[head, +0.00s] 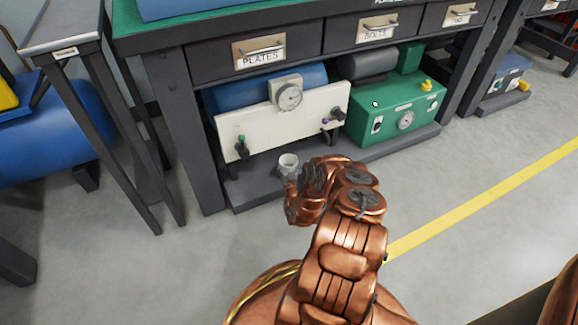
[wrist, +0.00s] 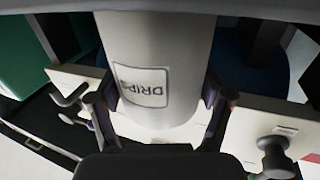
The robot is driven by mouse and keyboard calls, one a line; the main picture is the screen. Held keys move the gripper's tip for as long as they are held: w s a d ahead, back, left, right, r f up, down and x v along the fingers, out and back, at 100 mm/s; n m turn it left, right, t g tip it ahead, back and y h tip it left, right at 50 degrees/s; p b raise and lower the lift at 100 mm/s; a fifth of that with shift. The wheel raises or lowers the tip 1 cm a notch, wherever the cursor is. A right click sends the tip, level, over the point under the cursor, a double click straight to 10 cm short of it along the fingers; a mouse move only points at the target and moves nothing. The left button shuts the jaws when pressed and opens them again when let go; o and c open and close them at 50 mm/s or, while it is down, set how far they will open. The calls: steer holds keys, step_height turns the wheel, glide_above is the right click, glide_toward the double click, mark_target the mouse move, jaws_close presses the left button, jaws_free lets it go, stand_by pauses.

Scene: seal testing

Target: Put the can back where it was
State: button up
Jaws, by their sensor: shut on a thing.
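The can is a pale grey-white cylinder with a label reading DRIPS, which appears upside down in the wrist view. In that view the can (wrist: 165,45) fills the middle, between the two dark fingers of my gripper (wrist: 158,105), which is shut on it. In the head view the small can (head: 288,162) shows just beyond my gripper (head: 291,178), in front of the white panel and above the lower shelf's front edge. I cannot tell whether it touches the shelf. My gripper and arm hide part of the shelf.
The white panel (head: 270,125) has a gauge (head: 289,97), a green-topped valve (head: 241,148) and a dark knob (head: 338,114). A green box (head: 400,105) stands to its right. The grey lower shelf (head: 250,190) has bare room at the front left. Bench legs flank it.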

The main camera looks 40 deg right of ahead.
steer(key=o, duration=1.1)
steer(key=shift+f, duration=0.1)
